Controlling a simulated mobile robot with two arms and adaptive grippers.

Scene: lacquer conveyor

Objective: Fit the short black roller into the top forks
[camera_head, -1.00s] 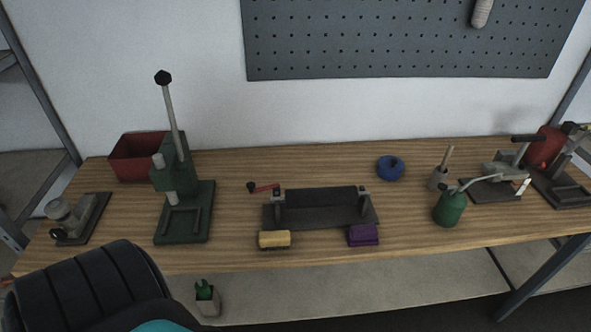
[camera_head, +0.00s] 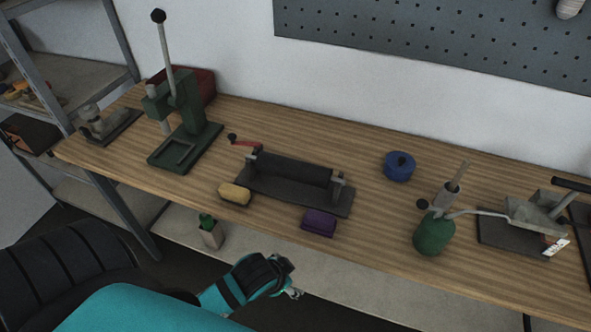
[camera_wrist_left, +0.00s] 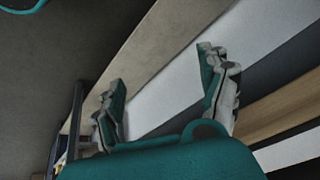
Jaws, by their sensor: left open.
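A black roller (camera_head: 293,168) lies between the end uprights of a dark stand (camera_head: 270,194) with a red crank, mid-bench in the head view. I cannot make out a separate short roller or a second pair of forks. My left gripper (camera_head: 291,279) is in front of the bench's front edge, apart from the stand and below the purple block in the picture. In the left wrist view its two fingers (camera_wrist_left: 163,82) are spread with nothing between them. My right gripper is not in view.
A yellow block (camera_head: 234,193) and a purple block (camera_head: 319,222) sit before the stand. A blue round container (camera_head: 399,166) and green oil can (camera_head: 434,235) stand to the right. A green press (camera_head: 183,125) stands left. Bare bench (camera_head: 375,225) lies between purple block and can.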

